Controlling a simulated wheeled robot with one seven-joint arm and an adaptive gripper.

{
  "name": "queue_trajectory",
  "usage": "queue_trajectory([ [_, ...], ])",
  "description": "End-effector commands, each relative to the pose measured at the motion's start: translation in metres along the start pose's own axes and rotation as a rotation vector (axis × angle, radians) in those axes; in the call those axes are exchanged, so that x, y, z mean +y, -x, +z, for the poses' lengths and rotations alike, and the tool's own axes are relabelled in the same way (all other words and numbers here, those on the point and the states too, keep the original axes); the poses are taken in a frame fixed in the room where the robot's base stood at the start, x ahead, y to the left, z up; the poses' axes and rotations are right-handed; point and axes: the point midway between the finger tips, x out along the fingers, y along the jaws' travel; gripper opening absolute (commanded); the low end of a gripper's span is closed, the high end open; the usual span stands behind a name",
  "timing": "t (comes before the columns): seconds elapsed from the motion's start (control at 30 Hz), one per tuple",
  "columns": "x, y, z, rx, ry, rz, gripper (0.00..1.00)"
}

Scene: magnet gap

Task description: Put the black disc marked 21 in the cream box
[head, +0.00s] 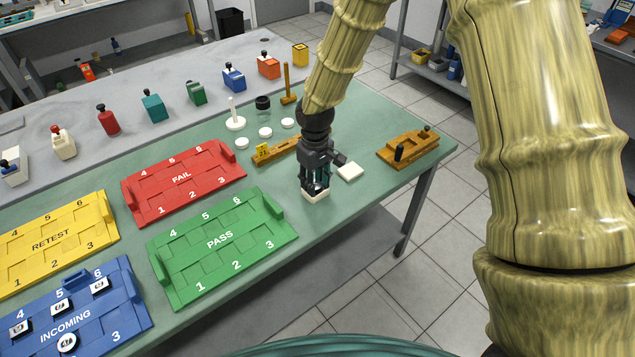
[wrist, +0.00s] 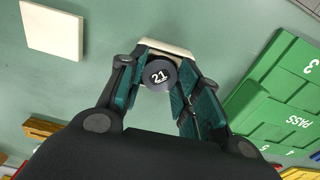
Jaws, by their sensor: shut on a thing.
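The black disc marked 21 (wrist: 160,76) is between the fingers of my gripper (wrist: 160,66) in the wrist view, its number facing the camera. My gripper (head: 315,186) is shut on it and points down. The cream box (head: 316,197) is at the fingertips in the head view. Its cream edge also shows just beyond the disc in the wrist view (wrist: 170,45). The disc and fingers hide most of the box, and I cannot tell whether the disc touches it. A flat cream square (head: 350,172), perhaps a lid, lies apart; it also shows in the wrist view (wrist: 52,29).
The green PASS tray (head: 222,245) is left of my gripper, with the red FAIL tray (head: 184,183) behind. The blue INCOMING tray (head: 75,310) holds several marked pieces. A wooden block with a black knob (head: 408,150) stands right. Bare table surrounds the cream square.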

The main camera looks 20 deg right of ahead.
Motion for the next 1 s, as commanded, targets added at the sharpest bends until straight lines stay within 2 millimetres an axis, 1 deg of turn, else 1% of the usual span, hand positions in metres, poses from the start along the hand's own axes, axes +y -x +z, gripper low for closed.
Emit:
queue_trajectory([
  [0.03, -0.0019, -0.0118, 0.006, -0.014, 0.001, -0.004, 0.12],
  [0.23, -0.0032, -0.0168, 0.0083, -0.02, 0.002, -0.005, 0.13],
  [0.27, -0.0033, -0.0172, 0.0087, -0.02, 0.002, -0.006, 0.39],
  [0.33, -0.0034, -0.0179, 0.0093, -0.021, 0.001, -0.006, 0.52],
  [0.37, -0.0034, -0.0181, 0.0096, -0.022, 0.001, -0.006, 0.54],
  [1.0, -0.0027, -0.0134, 0.0066, -0.016, 0.001, -0.005, 0.54],
])
